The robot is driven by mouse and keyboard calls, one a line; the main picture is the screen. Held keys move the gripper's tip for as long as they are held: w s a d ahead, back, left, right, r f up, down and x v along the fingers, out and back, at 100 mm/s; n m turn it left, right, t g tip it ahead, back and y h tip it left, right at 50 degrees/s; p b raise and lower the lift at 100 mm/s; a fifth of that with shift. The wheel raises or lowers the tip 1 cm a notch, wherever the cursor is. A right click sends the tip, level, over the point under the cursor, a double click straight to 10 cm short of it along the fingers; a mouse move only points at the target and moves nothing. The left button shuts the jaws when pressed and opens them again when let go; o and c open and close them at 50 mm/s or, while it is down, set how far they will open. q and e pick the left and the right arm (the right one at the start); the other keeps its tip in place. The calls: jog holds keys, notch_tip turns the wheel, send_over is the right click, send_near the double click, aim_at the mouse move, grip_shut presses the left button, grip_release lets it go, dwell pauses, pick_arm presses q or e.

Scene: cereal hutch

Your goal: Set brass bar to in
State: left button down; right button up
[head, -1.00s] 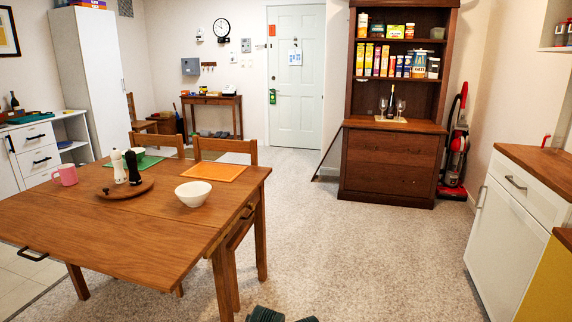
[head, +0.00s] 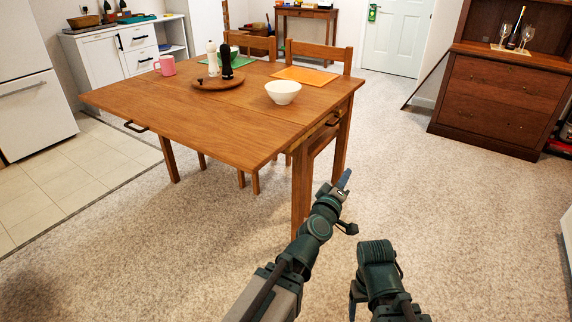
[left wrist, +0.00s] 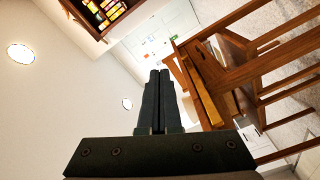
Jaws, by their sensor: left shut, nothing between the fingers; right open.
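I cannot surely pick out the brass bar. A thin yellowish strip (head: 298,146) shows under the top of the wooden table (head: 215,120) near its front corner, too small to tell what it is.
A white bowl (head: 283,92), an orange mat (head: 305,75), a round board (head: 217,83) with two mills and a pink mug (head: 165,65) are on the table. Chairs (head: 318,55) stand behind it. A dark wood hutch (head: 505,92) is at the right. The carpet between is clear.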

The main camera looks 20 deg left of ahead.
aim_at(305, 137)
pick_arm(q)
jog(key=s+a+f+n+g+y+b, duration=0.1)
jog(key=s+a+f+n+y, duration=0.1)
jog(key=a+n+y, duration=0.5)
jog(key=s+a+f+n+g+y+b, duration=0.1)
jog(key=a+n+y, duration=0.4)
jog(key=a+n, duration=0.3)
jog(key=w+a+m, duration=0.1)
jog(key=w+a, duration=0.4)
jog(key=w, duration=0.7)
jog(key=shift+w+a+m, duration=0.15)
jog(key=shift+w+m, duration=0.15)
jog(key=shift+f, duration=0.1)
jog(key=w+d, duration=0.1)
jog(key=w, duration=0.3)
jog(key=w+d, duration=0.1)
jog(key=w, duration=0.3)
jog(key=w+d, duration=0.1)
jog(key=w, duration=0.3)
jog(key=shift+w+d, duration=0.2)
jog(key=shift+w, duration=0.2)
